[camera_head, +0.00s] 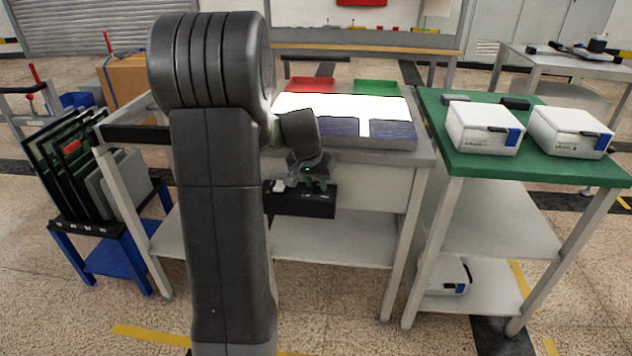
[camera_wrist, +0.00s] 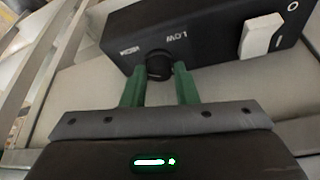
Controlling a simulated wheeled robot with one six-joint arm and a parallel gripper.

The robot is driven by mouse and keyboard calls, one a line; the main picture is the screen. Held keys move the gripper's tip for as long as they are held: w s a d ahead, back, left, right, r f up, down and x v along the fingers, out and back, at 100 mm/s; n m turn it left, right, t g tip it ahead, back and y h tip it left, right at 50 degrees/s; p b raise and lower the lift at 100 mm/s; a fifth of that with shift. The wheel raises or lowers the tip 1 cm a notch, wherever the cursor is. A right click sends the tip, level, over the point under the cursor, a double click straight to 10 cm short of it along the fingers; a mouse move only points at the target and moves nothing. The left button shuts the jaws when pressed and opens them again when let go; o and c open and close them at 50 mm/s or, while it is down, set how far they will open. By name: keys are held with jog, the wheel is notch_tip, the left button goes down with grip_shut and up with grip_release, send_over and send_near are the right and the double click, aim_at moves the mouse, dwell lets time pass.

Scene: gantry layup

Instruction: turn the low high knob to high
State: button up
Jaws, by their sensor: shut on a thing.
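The black control box (camera_head: 305,205) hangs at the front of the light table, and it fills the top of the wrist view (camera_wrist: 205,28). Its round black knob (camera_wrist: 159,64) is between the two green fingers of my gripper (camera_wrist: 157,76), which is shut on it. The word LOW (camera_wrist: 177,35) and the word HIGH (camera_wrist: 130,50) are printed beside the knob and look upside down in the wrist view. I cannot tell which word the knob points to. In the head view my gripper (camera_head: 314,181) is at the box and hides the knob.
A white rocker switch (camera_wrist: 261,35) is on the same box, to the right in the wrist view. The light table (camera_head: 425,150) carries a bright panel, a red tray (camera_head: 312,84) and a green tray (camera_head: 380,87). A green-topped bench (camera_head: 470,165) with white boxes stands at right.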

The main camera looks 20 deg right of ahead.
jog(key=shift+m, duration=0.7)
jog(key=shift+g+b, duration=0.3)
jog(key=o, duration=1)
jog(key=p+v, duration=0.3)
jog(key=v, duration=1.1)
jog(key=shift+a+f+p, duration=0.1)
jog(key=shift+a+p, duration=0.05)
jog(key=shift+p, duration=0.15)
jog(key=shift+f, duration=0.1)
jog(key=b+x, duration=0.3)
jog(key=x, duration=1)
jog(key=shift+w+d+f, duration=0.15)
jog(key=shift+d+f, duration=0.1)
